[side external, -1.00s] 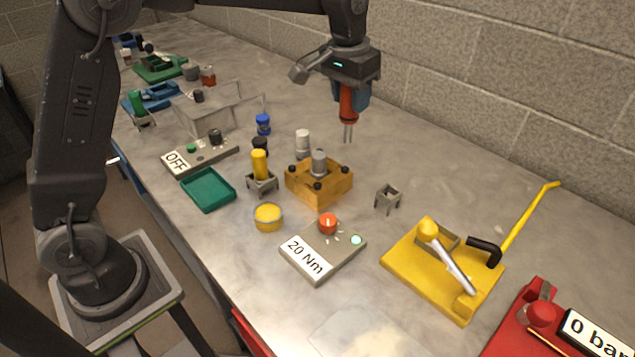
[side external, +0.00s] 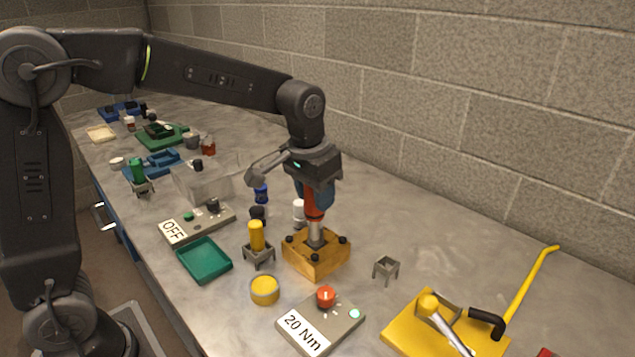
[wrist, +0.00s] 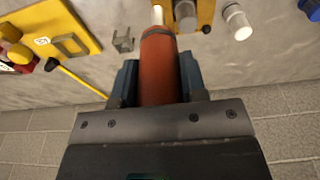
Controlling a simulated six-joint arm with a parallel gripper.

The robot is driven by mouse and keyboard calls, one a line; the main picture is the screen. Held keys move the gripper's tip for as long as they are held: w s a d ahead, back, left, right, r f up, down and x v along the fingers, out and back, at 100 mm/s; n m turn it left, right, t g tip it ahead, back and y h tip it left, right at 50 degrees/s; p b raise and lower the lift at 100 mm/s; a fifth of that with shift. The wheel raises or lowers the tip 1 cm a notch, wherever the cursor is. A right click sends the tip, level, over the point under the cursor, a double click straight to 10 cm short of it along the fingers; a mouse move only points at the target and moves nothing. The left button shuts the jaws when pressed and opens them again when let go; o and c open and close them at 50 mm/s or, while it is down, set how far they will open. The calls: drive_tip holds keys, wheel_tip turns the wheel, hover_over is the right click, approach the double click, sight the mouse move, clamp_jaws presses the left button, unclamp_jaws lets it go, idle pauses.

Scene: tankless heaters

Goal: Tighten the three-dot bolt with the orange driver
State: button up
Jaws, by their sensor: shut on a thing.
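My gripper (side external: 314,196) is shut on the orange driver (side external: 314,211), which points down; its orange handle also shows in the wrist view (wrist: 160,68). The driver is low over the wooden block (side external: 310,265), by the grey cylinder (side external: 316,238) at the block's middle. Black bolts show at the block's left (side external: 290,239), front (side external: 315,257) and right (side external: 342,240) corners. The back corner is hidden behind the driver and cylinder. I cannot make out any dot marks on the block, nor whether the driver's tip touches a bolt.
A control box marked 20 Nm (side external: 306,333) with a red knob stands in front. A yellow driver in a stand (side external: 257,243), a teal tray (side external: 204,260) and a yellow round tub (side external: 264,290) are left. An empty grey stand (side external: 386,267) and yellow lever fixture (side external: 420,335) are right.

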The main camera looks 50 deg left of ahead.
sight(315, 215)
drive_tip(key=shift+f, duration=1.95)
drive_tip(key=shift+f, duration=0.65)
idle(1.2)
drive_tip(key=shift+r, duration=3.6)
